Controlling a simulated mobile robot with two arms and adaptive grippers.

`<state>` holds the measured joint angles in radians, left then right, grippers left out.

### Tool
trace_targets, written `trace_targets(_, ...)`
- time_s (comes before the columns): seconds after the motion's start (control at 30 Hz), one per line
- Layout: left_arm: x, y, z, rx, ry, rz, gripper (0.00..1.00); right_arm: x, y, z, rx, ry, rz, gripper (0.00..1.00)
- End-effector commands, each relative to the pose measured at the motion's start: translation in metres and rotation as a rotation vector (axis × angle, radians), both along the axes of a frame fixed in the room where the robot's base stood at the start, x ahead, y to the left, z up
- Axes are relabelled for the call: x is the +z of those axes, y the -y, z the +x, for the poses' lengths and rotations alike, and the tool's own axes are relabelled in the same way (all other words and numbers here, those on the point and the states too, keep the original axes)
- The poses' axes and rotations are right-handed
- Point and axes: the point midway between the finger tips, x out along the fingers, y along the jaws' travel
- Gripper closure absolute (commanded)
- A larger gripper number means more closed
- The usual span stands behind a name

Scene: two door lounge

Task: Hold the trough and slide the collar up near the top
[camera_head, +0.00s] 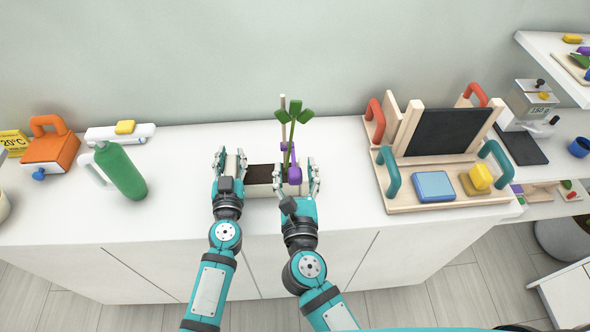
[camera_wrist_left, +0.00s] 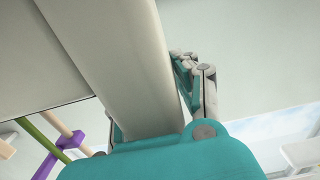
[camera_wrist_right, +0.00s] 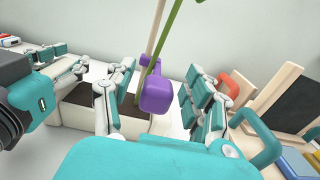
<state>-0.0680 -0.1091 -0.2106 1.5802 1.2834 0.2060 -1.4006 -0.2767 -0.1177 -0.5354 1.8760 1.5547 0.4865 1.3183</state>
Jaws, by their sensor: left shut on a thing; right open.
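The trough (camera_head: 262,190) is a cream box with dark soil, standing on the counter. A thin wooden stake (camera_head: 283,125) and a green plant stem with leaves (camera_head: 305,115) rise from its right part. The purple collar (camera_head: 295,174) sits low there, just above the soil, and shows in the right wrist view (camera_wrist_right: 158,93). My left gripper (camera_head: 231,158) is shut on the left end of the trough, whose pale wall (camera_wrist_left: 110,60) fills the left wrist view. My right gripper (camera_head: 301,166) is open, its fingers on either side of the collar with visible gaps.
A green bottle (camera_head: 122,171) and an orange toolbox-like thing (camera_head: 50,150) stand to the left. A wooden tray (camera_head: 440,203) with teal handles and a dark board (camera_head: 440,132) stands to the right. Counter between trough and tray is clear.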

Motion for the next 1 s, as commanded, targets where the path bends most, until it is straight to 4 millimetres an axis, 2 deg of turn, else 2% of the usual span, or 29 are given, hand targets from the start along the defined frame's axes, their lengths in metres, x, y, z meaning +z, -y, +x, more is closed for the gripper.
trace_targets(0.17, -0.001, 0.0, 0.0, 0.0, -0.001, -0.001, 1.0, -0.002, 0.0, -0.024, 0.002, -0.004, -0.002, 0.46)
trace_targets(0.4, -0.001, 0.0, 0.0, 0.0, -0.001, -0.001, 1.0, -0.002, 0.0, -0.076, 0.003, -0.004, -0.003, 0.46)
trace_targets(0.6, 0.0, 0.0, 0.0, 0.0, -0.001, -0.001, 1.0, -0.001, -0.001, -0.107, 0.002, -0.002, 0.0, 0.46)
trace_targets(0.77, 0.0, 0.0, 0.0, 0.0, 0.0, -0.001, 1.0, 0.0, -0.001, -0.117, 0.001, -0.001, 0.0, 0.46)
trace_targets(1.0, 0.0, 0.0, 0.0, 0.0, 0.0, -0.001, 1.0, 0.0, -0.001, -0.118, 0.0, 0.0, 0.001, 0.46)
